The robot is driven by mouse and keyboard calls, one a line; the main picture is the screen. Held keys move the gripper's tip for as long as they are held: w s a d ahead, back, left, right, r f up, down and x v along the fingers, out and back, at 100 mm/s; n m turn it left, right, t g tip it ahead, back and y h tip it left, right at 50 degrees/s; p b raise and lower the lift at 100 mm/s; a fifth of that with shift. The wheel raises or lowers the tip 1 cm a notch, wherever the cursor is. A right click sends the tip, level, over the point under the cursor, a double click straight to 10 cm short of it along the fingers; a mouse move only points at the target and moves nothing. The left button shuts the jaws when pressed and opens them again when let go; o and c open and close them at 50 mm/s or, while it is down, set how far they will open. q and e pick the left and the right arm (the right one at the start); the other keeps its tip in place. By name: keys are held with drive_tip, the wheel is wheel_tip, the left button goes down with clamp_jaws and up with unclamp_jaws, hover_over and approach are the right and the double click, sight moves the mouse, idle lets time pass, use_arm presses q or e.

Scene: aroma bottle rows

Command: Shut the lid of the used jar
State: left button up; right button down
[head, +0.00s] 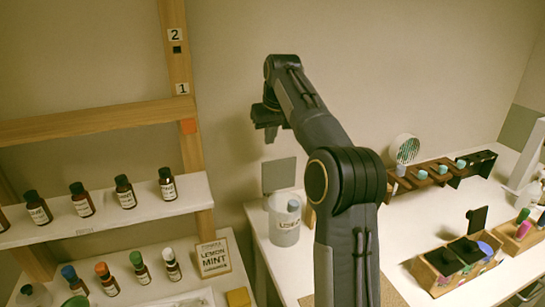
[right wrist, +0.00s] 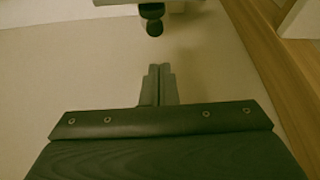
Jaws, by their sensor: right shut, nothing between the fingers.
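The used jar (head: 284,226) is a pale translucent container with a "USED" label, standing on the white counter behind my right arm. Its grey square lid (head: 279,176) stands upright at the jar's back edge, so the jar is open. A teal-capped item shows inside the jar's mouth. My right gripper (head: 268,127) is in the air above the lid, apart from it, and empty. In the right wrist view its fingers (right wrist: 160,84) are shut together against a plain wall. My left gripper is not in view.
Shelves at left hold several brown bottles (head: 125,192) and a "Lemon Mint" card (head: 214,258). A wooden post (head: 180,100) rises left of the jar. At right are a dark rack (head: 440,172), a small fan (head: 405,148) and a wooden box (head: 455,265).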

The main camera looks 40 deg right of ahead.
sight(277, 172)
drive_tip(key=f, duration=0.1)
drive_tip(key=s+f+b, duration=0.1)
drive_tip(key=f, duration=0.1)
drive_tip(key=s+f, duration=0.1)
drive_tip(key=f, duration=0.1)
drive_tip(key=shift+a, duration=0.25)
